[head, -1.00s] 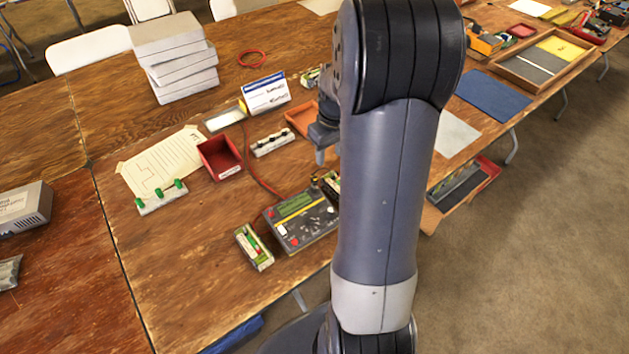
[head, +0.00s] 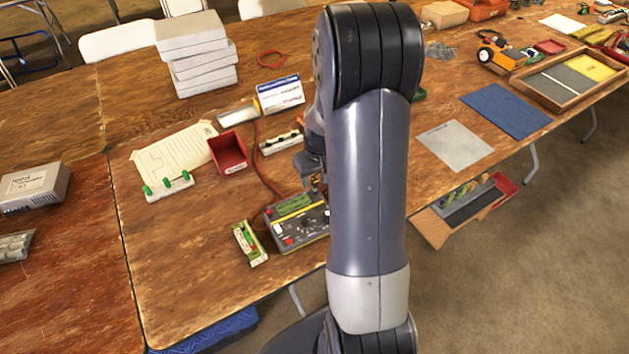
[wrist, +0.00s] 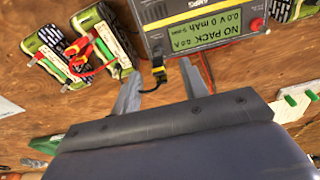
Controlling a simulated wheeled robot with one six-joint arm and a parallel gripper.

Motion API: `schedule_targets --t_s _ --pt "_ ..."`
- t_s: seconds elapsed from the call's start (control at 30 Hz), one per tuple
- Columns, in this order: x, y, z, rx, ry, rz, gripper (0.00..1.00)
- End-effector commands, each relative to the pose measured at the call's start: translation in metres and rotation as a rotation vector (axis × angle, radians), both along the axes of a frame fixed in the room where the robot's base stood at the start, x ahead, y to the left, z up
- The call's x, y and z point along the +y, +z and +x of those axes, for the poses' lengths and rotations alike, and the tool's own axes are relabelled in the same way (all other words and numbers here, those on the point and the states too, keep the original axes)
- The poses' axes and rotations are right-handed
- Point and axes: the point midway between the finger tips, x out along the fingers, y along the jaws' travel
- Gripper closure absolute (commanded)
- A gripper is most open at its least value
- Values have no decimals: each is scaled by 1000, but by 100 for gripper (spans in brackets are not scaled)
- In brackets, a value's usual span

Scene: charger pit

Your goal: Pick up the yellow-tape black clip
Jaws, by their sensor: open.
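The black clip with yellow tape (wrist: 158,73) shows in the wrist view, just below the edge of the grey charger (wrist: 180,40). A short black lead curls from it toward the left finger. My gripper (wrist: 161,71) is open, with one finger on each side of the clip and gaps visible on both sides. Whether the clip is at fingertip depth is hard to tell.
Battery packs (wrist: 50,55) and a red clip (wrist: 104,48) lie left of the clip in the wrist view. A red bin (head: 228,153), a white terminal strip (head: 280,143) and a red cable surround the charger's far side.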

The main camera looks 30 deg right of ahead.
Motion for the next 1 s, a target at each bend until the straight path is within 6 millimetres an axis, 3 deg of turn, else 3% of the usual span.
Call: schedule_targets --t_s 0.2,0.5,1.0 --pt "0 -22 3 1 1 0 58" --pt "0 -25 4 -1 0 0 58" --pt "0 -25 4 -1 0 0 97"
